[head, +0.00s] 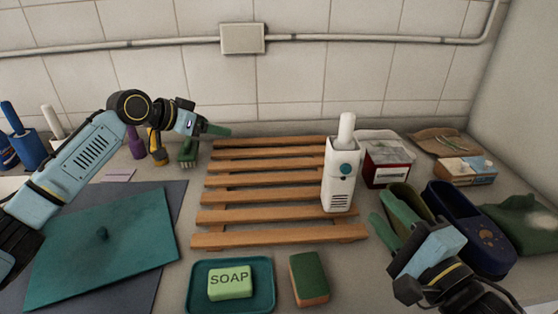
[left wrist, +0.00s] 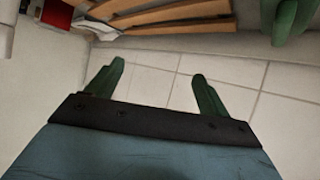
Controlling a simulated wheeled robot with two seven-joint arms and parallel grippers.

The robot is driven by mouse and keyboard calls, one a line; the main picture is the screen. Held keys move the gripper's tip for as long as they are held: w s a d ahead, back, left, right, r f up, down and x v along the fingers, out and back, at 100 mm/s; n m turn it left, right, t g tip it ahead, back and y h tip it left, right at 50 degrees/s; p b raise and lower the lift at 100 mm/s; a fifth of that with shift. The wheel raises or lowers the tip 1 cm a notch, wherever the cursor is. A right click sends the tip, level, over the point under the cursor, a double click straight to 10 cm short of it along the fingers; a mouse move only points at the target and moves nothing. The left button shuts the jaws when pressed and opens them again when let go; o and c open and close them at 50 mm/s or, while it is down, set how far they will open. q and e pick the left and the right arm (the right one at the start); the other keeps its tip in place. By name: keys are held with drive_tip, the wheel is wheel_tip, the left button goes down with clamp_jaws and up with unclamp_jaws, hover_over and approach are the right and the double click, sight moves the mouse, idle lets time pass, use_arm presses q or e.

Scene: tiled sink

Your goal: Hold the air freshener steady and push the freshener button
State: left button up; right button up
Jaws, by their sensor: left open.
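The white air freshener (head: 339,188) stands upright on the right part of a wooden slatted rack, with a round blue button (head: 345,169) on its front and a white rounded top. My left gripper (head: 217,130) is up near the back wall, left of the freshener and well apart from it. In the left wrist view its two green fingers (left wrist: 153,82) are spread with nothing between them. My right gripper (head: 393,233) is low, to the right and in front of the freshener, not touching it. Its green fingers look apart, and no held object shows.
The wooden rack (head: 250,197) fills the middle. A soap dish (head: 261,284) and a sponge (head: 309,278) lie in front. A green container (head: 403,203), a dark blue container (head: 470,225) and a red-and-white box (head: 388,166) crowd the right. A teal board (head: 105,245) lies left.

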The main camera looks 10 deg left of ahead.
use_arm(q)
drive_tip(key=s+d+m+g+h, duration=0.2)
drive_tip(key=s+d+m+g, duration=0.15)
drive_tip(key=d, duration=0.55)
drive_tip(key=m+g+h, duration=0.3)
drive_tip(key=m+h, duration=0.2)
drive_tip(key=m, duration=0.1)
approach(338, 180)
drive_tip(key=w+a+f, duration=0.1)
drive_tip(key=w+a, duration=0.1)
drive_tip(key=x, duration=1.2)
drive_tip(key=shift+w+d+f, duration=0.2)
drive_tip(key=shift+w+f, duration=0.15)
drive_tip(key=c, duration=1.2)
drive_tip(key=shift+c, duration=0.5)
use_arm(e)
drive_tip(key=shift+c, duration=0.6)
clamp_jaws()
